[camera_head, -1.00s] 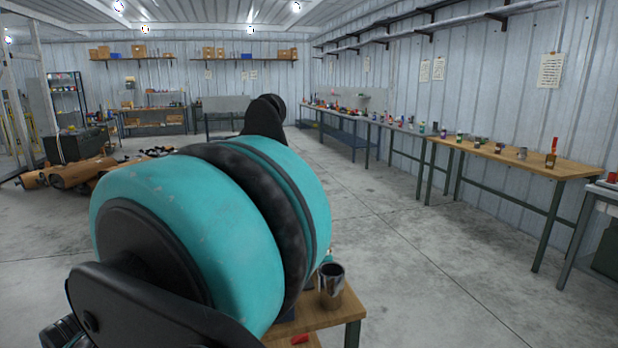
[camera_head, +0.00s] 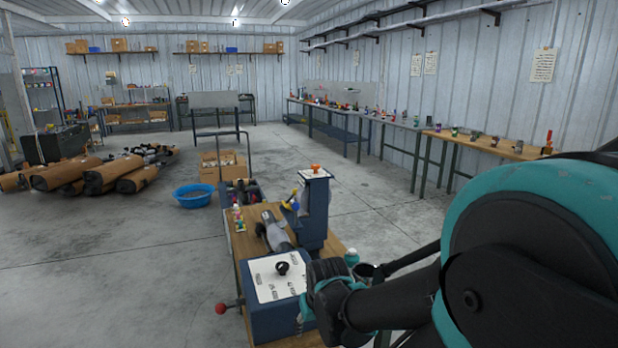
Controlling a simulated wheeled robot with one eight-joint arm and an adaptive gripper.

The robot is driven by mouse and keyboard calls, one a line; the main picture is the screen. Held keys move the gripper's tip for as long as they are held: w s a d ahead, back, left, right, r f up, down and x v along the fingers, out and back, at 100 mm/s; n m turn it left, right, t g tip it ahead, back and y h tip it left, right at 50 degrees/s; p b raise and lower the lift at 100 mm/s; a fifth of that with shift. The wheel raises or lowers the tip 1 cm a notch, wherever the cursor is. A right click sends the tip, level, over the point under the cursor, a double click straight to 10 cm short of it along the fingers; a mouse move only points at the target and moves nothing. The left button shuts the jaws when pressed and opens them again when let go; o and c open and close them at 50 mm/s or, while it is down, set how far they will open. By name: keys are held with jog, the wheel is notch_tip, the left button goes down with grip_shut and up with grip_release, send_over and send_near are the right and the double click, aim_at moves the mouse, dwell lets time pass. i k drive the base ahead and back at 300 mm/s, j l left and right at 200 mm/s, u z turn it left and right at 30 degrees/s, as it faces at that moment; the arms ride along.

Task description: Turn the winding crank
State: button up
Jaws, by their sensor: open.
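A crank with a red ball knob (camera_head: 221,308) sticks out from the left side of a blue machine box (camera_head: 277,322). Its short dark rod runs from the knob to the box. The box has a pale top plate with a black round knob (camera_head: 282,268). My arm comes in from the right, and its dark and teal wrist end overlaps the right side of the box in the picture. The fingers of my gripper do not show; they are out of sight behind or below the arm. The red knob is clear of my arm.
The wooden bench (camera_head: 237,243) carries a metal cylinder (camera_head: 273,232) and a blue upright stand (camera_head: 314,210). A metal cup (camera_head: 366,270) is near my arm. A blue basin (camera_head: 194,195) and cardboard box (camera_head: 222,165) stand behind. Floor left of the bench is clear.

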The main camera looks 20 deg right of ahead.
aim_at(221, 308)
jog(key=z, duration=0.4)
jog(key=k+j, duration=0.1)
jog(key=j, duration=1.15)
jog(key=k+j+z, duration=0.1)
jog(key=j, duration=0.5)
jog(key=k+j, duration=0.15)
jog(key=j, duration=0.45)
jog(key=k+j, duration=0.1)
jog(key=j, duration=0.5)
jog(key=k+j, duration=0.1)
jog(key=j, duration=0.5)
jog(key=k+j+z, duration=0.1)
jog(key=j, duration=0.5)
jog(key=k+j, duration=0.1)
jog(key=j, duration=0.5)
